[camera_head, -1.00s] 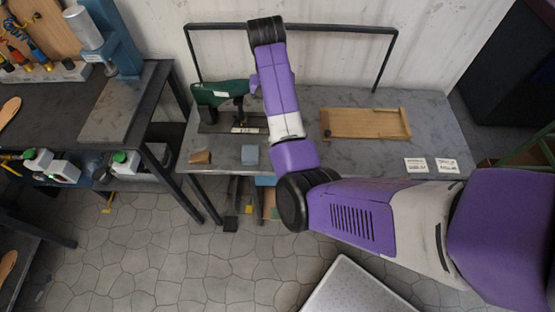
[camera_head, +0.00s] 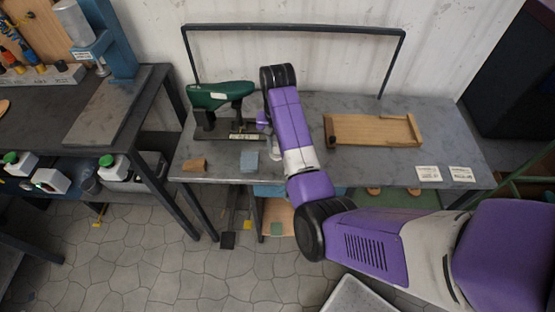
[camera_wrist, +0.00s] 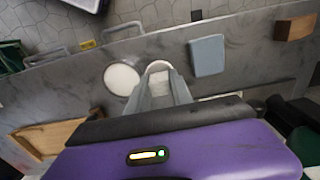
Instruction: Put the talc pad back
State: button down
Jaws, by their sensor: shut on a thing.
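My gripper (camera_wrist: 160,85) is shut in the wrist view on a small pale, rounded thing (camera_wrist: 158,66), probably the talc pad. Only its whitish top edge shows past the fingertips. The fingers point at the grey workbench (camera_wrist: 75,80). A flat white round disc (camera_wrist: 121,79) lies on the bench just left of the fingers. I cannot tell whether the held thing touches the bench. In the head view my arm hides most of the gripper.
A blue-grey block (camera_wrist: 207,55) lies right of the fingers, with a brown block (camera_wrist: 296,27) farther right. In the head view a green tool (camera_head: 220,94) stands behind them. A wooden tray (camera_head: 372,131) and white cards (camera_head: 428,173) lie to the right. Bare bench lies between.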

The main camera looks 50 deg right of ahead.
aim_at(278, 157)
jog(key=shift+f, duration=2.9)
jog(key=c, duration=1.1)
grip_release()
jog(key=shift+c, duration=0.2)
notch_tip(278, 157, up, 12)
jog(key=shift+r+p, duration=0.1)
jog(key=shift+p, duration=0.6)
